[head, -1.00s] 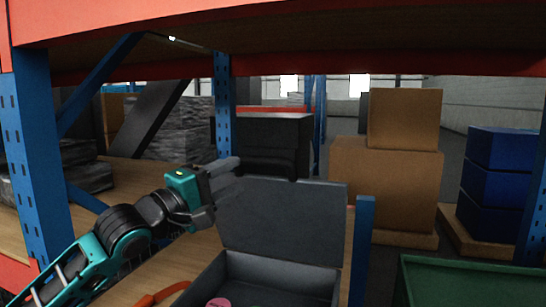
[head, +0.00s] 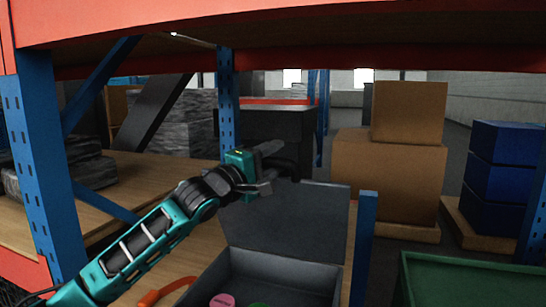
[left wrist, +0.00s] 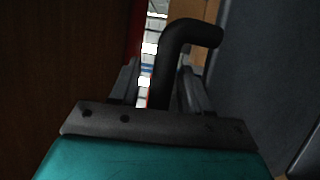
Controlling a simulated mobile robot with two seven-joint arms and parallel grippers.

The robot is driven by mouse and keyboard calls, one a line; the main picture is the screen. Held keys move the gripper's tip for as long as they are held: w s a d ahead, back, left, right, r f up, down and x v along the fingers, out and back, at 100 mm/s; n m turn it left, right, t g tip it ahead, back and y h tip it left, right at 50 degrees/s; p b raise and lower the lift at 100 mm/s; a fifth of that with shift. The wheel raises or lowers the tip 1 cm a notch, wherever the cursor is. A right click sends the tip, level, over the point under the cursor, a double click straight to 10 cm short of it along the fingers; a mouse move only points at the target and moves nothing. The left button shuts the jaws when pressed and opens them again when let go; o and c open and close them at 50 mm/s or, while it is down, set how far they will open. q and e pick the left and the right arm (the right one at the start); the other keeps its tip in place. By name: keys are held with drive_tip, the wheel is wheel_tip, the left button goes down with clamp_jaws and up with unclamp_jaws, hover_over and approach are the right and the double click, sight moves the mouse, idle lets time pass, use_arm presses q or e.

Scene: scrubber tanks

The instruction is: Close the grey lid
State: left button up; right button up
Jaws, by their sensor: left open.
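The grey box (head: 288,272) stands on the wooden shelf at the lower middle of the head view. Its grey lid (head: 290,225) is raised, tilted up behind the opening. My left gripper (head: 280,164) is open at the lid's upper left, near its top edge; whether it touches the lid I cannot tell. In the left wrist view a black bent bar (left wrist: 172,65) shows between the fingers, and a dark grey panel, seemingly the lid (left wrist: 270,80), fills the right side. My right gripper is not in view.
A pink round thing (head: 222,300) and a green one (head: 258,305) lie inside the box. An orange handle (head: 165,291) is left of it. A blue post (head: 363,245) stands close to its right, and a green bin (head: 465,280) is farther right. An orange beam (head: 300,30) crosses above.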

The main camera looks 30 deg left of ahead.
use_arm(q)
drive_tip(key=shift+w, duration=0.1)
drive_tip(key=shift+c, duration=0.2)
clamp_jaws()
idle(0.5)
